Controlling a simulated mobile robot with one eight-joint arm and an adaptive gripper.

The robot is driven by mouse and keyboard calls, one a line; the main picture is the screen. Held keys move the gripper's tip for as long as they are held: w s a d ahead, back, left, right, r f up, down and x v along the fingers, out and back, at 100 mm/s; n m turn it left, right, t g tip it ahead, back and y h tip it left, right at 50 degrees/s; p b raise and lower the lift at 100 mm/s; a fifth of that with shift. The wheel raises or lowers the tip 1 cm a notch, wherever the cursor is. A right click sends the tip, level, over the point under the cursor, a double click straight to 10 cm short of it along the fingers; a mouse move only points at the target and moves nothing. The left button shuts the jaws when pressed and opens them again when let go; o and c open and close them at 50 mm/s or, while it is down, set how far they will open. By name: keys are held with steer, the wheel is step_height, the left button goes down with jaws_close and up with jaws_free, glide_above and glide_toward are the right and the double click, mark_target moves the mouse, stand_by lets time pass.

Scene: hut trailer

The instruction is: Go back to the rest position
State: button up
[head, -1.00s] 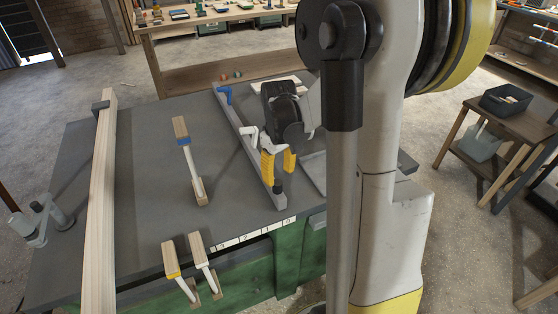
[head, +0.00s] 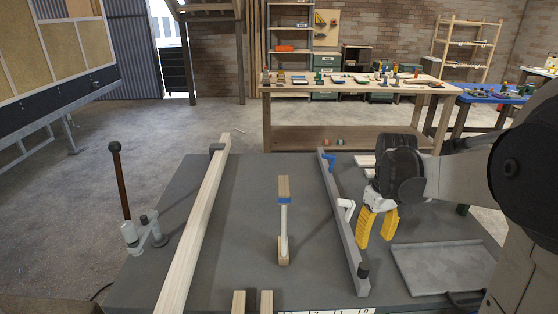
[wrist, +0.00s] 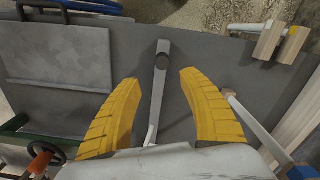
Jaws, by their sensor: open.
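My gripper (head: 376,228) has yellow ribbed fingers and a black body. It is at the right of the dark workbench (head: 237,235) in the head view. In the wrist view my gripper (wrist: 158,95) has its two fingers spread apart with nothing held between them. A long grey bar (head: 345,235) with blue and white handles lies on the bench just left of my gripper. The wrist view shows the bar (wrist: 158,105) below and between the fingers, with a dark round knob (wrist: 162,61) at its end.
A long wooden beam (head: 198,225) lies along the bench's left side. A grey tray (head: 440,268) lies at the right. A far table (head: 355,87) bears several small items. Open floor (head: 85,190) lies left.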

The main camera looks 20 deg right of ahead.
steer(key=s+a+r+t, duration=0.2)
steer(key=s+a+t, duration=0.1)
steer(key=a, duration=0.7)
steer(key=s+a+r+t, duration=0.3)
steer(key=s+a+t, duration=0.1)
steer(key=a, duration=0.6)
steer(key=shift+s+a+r, duration=0.15)
steer(key=shift+s+a, duration=0.2)
steer(key=shift+s, duration=0.5)
